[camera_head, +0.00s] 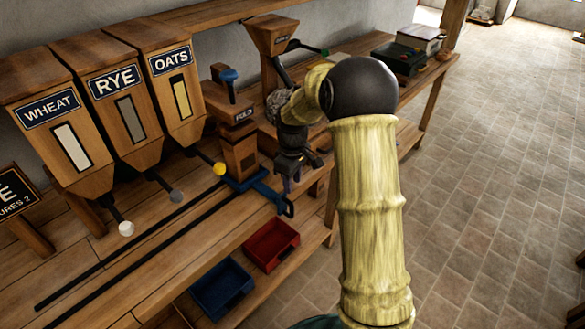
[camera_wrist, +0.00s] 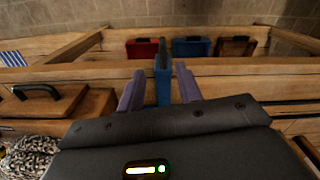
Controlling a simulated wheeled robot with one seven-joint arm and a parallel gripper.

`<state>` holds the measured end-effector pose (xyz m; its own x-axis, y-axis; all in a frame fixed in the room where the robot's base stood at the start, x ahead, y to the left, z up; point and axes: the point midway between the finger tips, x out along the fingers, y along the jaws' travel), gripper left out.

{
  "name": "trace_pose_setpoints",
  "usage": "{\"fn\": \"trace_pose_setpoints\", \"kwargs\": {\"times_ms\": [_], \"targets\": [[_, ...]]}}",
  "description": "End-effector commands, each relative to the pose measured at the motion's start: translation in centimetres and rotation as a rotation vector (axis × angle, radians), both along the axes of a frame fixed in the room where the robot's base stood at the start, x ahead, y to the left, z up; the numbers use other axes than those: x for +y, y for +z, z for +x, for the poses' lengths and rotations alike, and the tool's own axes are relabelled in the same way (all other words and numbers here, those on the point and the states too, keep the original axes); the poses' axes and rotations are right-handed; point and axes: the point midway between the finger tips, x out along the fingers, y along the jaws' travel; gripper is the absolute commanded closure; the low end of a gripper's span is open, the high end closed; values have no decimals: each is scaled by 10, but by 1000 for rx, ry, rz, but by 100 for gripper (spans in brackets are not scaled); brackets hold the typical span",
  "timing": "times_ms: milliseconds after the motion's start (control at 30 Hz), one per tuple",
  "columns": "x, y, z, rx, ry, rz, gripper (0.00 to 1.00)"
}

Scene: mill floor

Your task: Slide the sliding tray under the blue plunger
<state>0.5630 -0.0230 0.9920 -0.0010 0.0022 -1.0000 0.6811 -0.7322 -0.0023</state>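The sliding tray (camera_head: 262,189) is blue and sits at the right end of two dark rails on the wooden bench, at the foot of a labelled wooden press. Its blue handle (camera_head: 287,207) sticks out toward the front. My gripper (camera_head: 290,176) is over the bench beside the tray. In the wrist view, its purple fingers (camera_wrist: 160,86) are apart, with the upright blue handle (camera_wrist: 163,62) between them and gaps on both sides. The tray's far part is hidden in the head view.
Wheat (camera_head: 68,140), rye (camera_head: 125,110) and oats (camera_head: 176,85) hoppers stand left along the rails, with spouts and coloured knobs over them. A red bin (camera_head: 271,244) and a blue bin (camera_head: 222,288) sit below the bench front. Open floor lies right.

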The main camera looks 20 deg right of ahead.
Motion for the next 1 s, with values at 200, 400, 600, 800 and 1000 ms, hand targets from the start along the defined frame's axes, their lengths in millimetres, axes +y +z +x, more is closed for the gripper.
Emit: {"fn": "trace_pose_setpoints", "kwargs": {"times_ms": [200, 400, 600, 800, 1000], "targets": [[0, 37, 1, -4, 1, -1, 65], [0, 49, 0, -1, 1, 0, 65], [0, 48, 0, -1, 1, -1, 65], [0, 48, 0, -1, 1, -1, 65], [5, 54, -15, -17, -47, -5, 65]]}}
